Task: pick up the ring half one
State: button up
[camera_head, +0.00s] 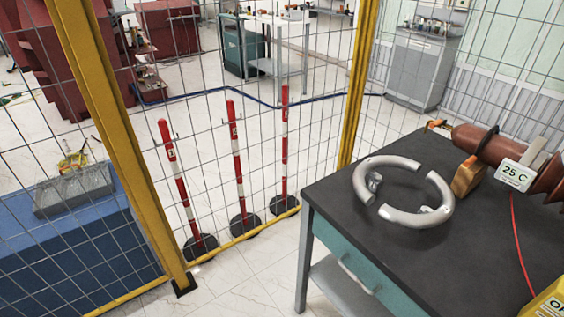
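Two light grey ring halves lie on the dark top of a workbench (330,205). One half (368,172) curves along the back left. The other half (440,203) curves along the front right. Together they form a broken ring, with gaps between their ends. Small metal fittings show at the inner side of the back left half and near an end of the front right half. I cannot tell which of the two is called half one. My gripper is not in view.
A brown ribbed bushing (490,145) with a "25 C" label (515,174) lies at the bench's right, near a copper-coloured block (467,177) and a red cable (517,235). A yellow item (548,300) sits bottom right. A wire fence with yellow posts (120,140) stands behind the bench.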

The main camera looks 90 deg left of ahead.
aim_at(365, 195)
jog(key=u, duration=2.55)
jog(key=i+j+z, duration=0.2)
jog(key=j+z, duration=0.25)
jog(key=i+j+z, duration=0.2)
jog(key=z, duration=0.2)
jog(key=j+z, duration=0.85)
jog(key=j, duration=0.2)
jog(key=i, duration=0.05)
